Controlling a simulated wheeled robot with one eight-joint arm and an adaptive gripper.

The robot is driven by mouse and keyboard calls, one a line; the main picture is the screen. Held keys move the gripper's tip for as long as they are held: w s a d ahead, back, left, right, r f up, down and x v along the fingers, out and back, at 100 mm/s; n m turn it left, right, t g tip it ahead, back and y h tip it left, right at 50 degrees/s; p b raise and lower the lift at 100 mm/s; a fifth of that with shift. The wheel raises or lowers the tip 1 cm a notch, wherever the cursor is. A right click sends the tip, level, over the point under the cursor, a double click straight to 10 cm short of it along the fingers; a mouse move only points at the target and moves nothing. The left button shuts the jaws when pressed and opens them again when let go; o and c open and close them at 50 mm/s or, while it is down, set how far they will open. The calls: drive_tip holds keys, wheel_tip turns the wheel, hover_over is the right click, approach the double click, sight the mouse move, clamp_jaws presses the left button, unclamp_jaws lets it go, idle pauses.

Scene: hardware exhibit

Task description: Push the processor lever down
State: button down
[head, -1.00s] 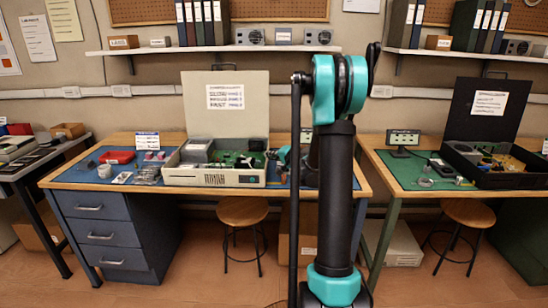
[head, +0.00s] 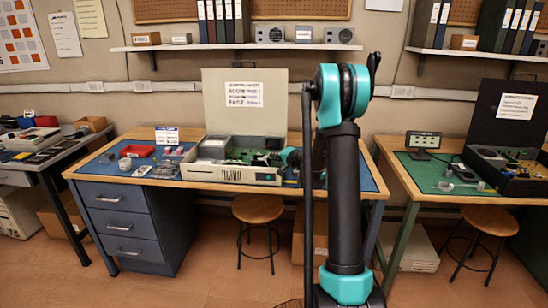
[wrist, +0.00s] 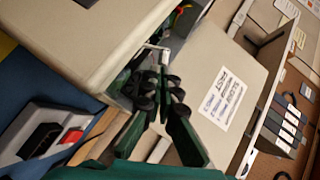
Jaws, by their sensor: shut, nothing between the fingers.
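An open beige computer case (head: 222,174) stands on the blue mat of the middle bench, its lid raised with a printed sign. Green boards show inside it. In the wrist view, the case (wrist: 85,40) fills the upper left, tilted by the camera angle. My gripper (wrist: 160,82) is shut and empty, its dark fingertips at the case's edge. A small pale bar shows just past the tips; I cannot tell whether it is the processor lever. In the head view, my arm hides the gripper's tips.
A red tray (head: 137,151) and small parts lie left of the case on the bench. A stool (head: 258,208) stands in front. A second bench with a dark open case (head: 510,186) is on the right. A grey device with a red button (wrist: 72,135) shows in the wrist view.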

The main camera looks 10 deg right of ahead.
drive_tip(key=shift+a, duration=0.1)
drive_tip(key=shift+a+r, duration=0.1)
drive_tip(key=shift+a, duration=0.05)
